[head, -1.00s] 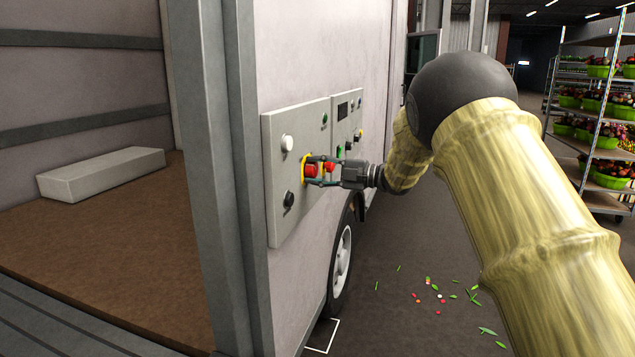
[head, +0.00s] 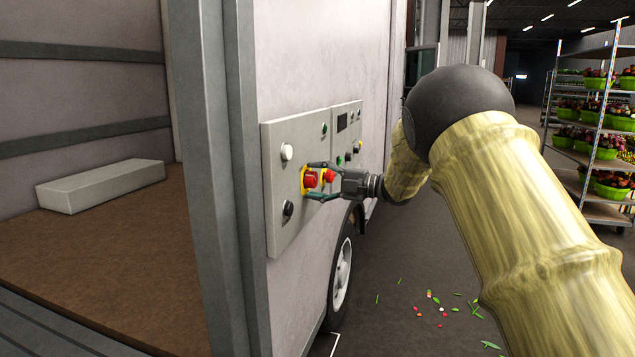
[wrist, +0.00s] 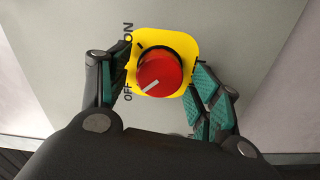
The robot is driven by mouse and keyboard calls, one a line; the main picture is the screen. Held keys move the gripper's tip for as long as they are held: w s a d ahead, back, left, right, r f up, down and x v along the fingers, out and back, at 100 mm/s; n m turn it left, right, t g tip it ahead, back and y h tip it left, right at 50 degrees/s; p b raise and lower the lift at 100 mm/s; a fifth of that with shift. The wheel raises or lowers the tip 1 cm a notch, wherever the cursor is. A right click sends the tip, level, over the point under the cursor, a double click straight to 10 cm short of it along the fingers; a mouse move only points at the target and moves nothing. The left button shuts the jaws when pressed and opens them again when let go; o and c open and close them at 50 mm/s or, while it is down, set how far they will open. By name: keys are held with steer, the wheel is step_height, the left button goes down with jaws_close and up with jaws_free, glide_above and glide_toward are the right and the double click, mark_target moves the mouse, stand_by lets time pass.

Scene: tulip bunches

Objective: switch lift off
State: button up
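A red rotary knob (wrist: 160,72) sits on a yellow plate (wrist: 187,45) marked ON and OFF in the wrist view. Its white line points to the lower left, toward the OFF side. In the head view the red knob (head: 310,180) is on the grey control panel (head: 285,225) on the vehicle's side wall. My gripper (head: 308,179) is open, with one finger on either side of the knob. In the wrist view my gripper (wrist: 158,90) shows gaps between both fingers and the knob. A second red part (head: 329,175) shows between the fingers; I cannot tell whether it is a separate switch.
The panel also holds a white button (head: 287,152) and a black knob (head: 288,209). A grey post (head: 215,180) stands left of it. A wheel (head: 341,270) is below. A flower rack (head: 600,190) stands at the right. Petals and leaves (head: 440,310) lie on the floor.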

steer(key=v, duration=1.2)
stand_by(0.3)
